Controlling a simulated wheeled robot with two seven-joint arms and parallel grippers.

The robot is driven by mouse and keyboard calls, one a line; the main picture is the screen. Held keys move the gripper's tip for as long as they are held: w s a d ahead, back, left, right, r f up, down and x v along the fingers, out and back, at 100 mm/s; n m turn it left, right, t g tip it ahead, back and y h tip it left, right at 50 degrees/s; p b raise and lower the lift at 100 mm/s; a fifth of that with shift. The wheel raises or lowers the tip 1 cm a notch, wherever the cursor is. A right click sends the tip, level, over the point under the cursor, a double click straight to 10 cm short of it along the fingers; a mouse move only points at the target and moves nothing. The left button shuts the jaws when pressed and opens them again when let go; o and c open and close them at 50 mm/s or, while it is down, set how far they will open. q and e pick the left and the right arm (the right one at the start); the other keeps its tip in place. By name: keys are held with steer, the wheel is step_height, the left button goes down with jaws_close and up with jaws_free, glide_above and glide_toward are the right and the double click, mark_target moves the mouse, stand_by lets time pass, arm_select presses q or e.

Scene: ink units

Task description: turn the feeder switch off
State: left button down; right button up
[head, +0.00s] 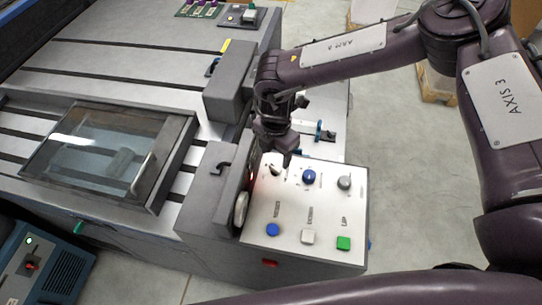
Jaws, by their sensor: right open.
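A white control panel (325,205) on a grey machine carries a back row with a dark switch (276,171), a blue knob (309,176) and a grey knob (344,183). The front row holds a blue button (272,230), a white button (308,237) and a green button (343,243). The labels are too small to read surely, so I cannot tell which control is the feeder switch. My right gripper (287,158) is open and points down just above the dark switch, partly hiding it. I cannot tell if they touch. My left gripper is out of view.
A grey upright housing (229,195) borders the panel on the left. A glass-lidded frame (108,155) lies on the slotted machine bed. A blue-grey unit (45,262) with a red switch stands at lower left. Floor right of the panel is clear.

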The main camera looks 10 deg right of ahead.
mark_target(275, 167)
steer(key=f, duration=0.2)
steer(key=s+f+p, duration=0.1)
steer(key=shift+f, duration=0.35)
steer(key=shift+w+a+f, duration=0.1)
steer(key=shift+w+f, duration=0.3)
steer(key=shift+f, duration=0.45)
steer(key=shift+s, duration=0.1)
steer(key=c, duration=1)
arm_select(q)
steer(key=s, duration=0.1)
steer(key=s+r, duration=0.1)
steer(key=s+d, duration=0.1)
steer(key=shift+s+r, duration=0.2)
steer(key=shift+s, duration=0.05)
